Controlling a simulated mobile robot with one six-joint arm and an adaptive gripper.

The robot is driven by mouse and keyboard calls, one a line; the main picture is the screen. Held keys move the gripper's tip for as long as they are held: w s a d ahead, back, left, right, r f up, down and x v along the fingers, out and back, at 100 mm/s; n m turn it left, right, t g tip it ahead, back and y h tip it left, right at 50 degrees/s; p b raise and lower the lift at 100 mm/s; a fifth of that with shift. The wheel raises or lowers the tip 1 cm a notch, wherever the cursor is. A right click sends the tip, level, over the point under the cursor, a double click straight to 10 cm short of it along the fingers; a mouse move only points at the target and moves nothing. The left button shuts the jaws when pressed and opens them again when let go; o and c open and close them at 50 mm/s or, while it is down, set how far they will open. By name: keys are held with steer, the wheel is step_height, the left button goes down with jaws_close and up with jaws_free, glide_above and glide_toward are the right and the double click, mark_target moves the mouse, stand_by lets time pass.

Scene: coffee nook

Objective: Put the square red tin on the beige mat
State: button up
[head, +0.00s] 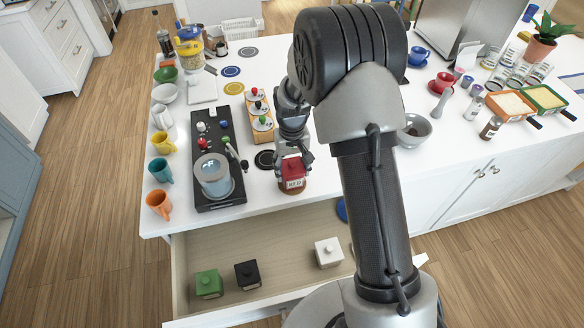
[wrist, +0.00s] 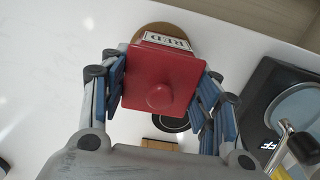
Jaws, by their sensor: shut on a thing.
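The square red tin (head: 293,170), with a knob on its lid and a label reading RED, is between the fingers of my gripper (head: 293,160). In the wrist view the fingers close on both sides of the red tin (wrist: 160,80). A round tan-brown mat (head: 289,188), the only one near beige in view, lies at the counter's front edge below the tin. The mat also shows in the wrist view (wrist: 152,29), partly hidden by the tin. I cannot tell whether the tin touches the mat.
An open drawer (head: 245,242) below the counter holds a green tin (head: 208,284), a black tin (head: 247,275) and a white tin (head: 328,252). A black tray (head: 211,140) with a glass-topped device is to the left. A dark round mat (head: 264,159) lies nearby.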

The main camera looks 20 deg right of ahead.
steer(key=shift+r, duration=0.15)
steer(key=o, duration=0.7)
steer(key=shift+f, duration=0.25)
steer(key=o, duration=0.5)
steer(key=shift+r, duration=0.1)
